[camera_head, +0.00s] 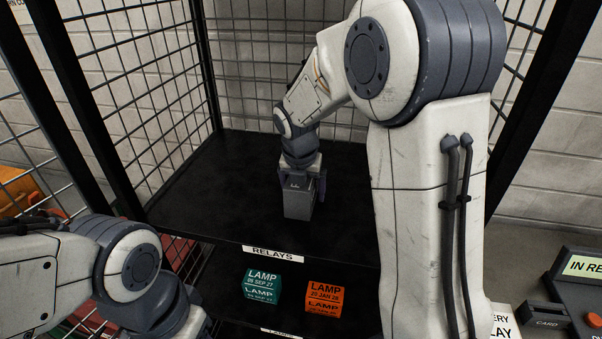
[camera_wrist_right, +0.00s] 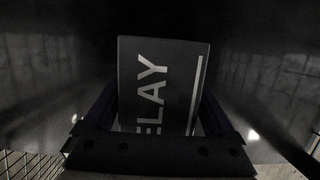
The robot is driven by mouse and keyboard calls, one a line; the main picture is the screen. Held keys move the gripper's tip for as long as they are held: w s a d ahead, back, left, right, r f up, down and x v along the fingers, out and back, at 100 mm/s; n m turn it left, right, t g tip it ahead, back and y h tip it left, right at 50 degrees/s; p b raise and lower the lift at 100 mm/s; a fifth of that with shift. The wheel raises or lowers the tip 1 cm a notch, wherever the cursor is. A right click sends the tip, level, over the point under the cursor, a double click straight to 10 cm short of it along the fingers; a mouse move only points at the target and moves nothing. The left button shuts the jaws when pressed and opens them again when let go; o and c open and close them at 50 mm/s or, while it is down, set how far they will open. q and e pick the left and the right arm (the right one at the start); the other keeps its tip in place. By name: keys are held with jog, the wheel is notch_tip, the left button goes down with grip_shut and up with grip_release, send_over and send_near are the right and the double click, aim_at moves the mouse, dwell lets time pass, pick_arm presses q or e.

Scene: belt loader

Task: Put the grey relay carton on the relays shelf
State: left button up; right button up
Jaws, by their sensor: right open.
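The grey relay carton (camera_head: 298,205) stands upright on the black relays shelf (camera_head: 190,195), behind the RELAYS label (camera_head: 273,254). My right gripper (camera_head: 304,182) reaches down from above around the carton's top. In the right wrist view the carton (camera_wrist_right: 163,70), with RELAY lettering partly hidden, sits between the fingers of the right gripper (camera_wrist_right: 160,108). The jaws are open; whether a finger touches the carton I cannot tell. My left arm shows at the lower left, but its gripper is out of view.
A teal lamp carton (camera_head: 261,286) and an orange lamp carton (camera_head: 325,298) stand on the lower shelf. Wire mesh walls (camera_head: 140,95) and dark posts enclose the shelves. The relays shelf is otherwise bare where visible. A panel with a card slot (camera_head: 545,316) is at right.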

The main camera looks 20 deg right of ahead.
jog(key=b+v, duration=0.1)
jog(key=v, duration=1.1)
jog(key=shift+r, duration=0.1)
jog(key=s+a+f+m+y, duration=0.1)
jog(key=s+a+f+m, duration=0.3)
jog(key=s+m, duration=0.3)
jog(key=s+a+f+m+g+y, duration=0.1)
jog(key=s+a+f+m, duration=0.2)
jog(key=s+a+m, duration=0.3)
jog(key=s+a+f+m+g, duration=0.1)
jog(key=s+a+f+m, duration=0.3)
jog(key=s+m, duration=0.5)
jog(key=s+a, duration=0.1)
jog(key=s, duration=0.2)
jog(key=shift+f+y, duration=0.3)
jog(key=shift+y, duration=0.1)
